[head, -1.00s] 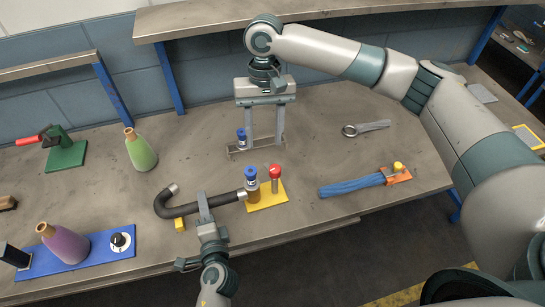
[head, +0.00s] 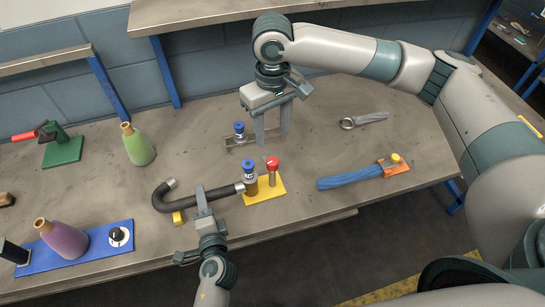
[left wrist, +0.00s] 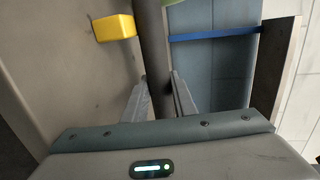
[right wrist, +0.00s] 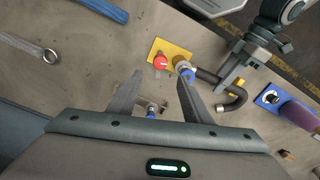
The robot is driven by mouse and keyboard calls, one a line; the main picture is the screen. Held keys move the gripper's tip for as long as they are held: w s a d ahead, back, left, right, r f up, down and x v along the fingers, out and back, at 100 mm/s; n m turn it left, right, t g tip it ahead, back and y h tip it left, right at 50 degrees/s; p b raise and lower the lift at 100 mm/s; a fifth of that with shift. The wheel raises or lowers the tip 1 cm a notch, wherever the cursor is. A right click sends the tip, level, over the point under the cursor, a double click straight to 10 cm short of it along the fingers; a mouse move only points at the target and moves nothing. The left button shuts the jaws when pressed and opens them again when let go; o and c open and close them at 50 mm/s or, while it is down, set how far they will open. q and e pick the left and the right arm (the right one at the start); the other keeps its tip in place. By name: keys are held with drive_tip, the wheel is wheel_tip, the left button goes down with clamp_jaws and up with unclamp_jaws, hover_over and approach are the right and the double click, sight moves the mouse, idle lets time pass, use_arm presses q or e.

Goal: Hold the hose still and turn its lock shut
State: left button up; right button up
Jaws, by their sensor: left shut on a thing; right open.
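A black curved hose (head: 166,204) lies on the bench, its grey right end (head: 239,188) against a brown fitting with a blue cap (head: 249,168). A post with a red knob (head: 272,163) stands beside it on a yellow plate (head: 264,195). Which part is the lock I cannot tell. My right gripper (head: 271,142) is open and empty above the bench, behind the plate. The red knob (right wrist: 160,63) lies beyond its fingertips in the right wrist view.
A small metal bracket with a blue-capped piece (head: 239,130) stands close to my right gripper. A yellow block (head: 178,218) sits by the hose. A wrench (head: 364,120) and a blue bundle (head: 350,179) lie right. Green (head: 138,147) and purple (head: 64,239) bottles stand left.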

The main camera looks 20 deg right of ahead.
sight(273, 161)
wheel_tip(273, 161, down, 11)
drive_tip(key=shift+f, duration=0.15)
idle(0.4)
drive_tip(key=c, duration=1.1)
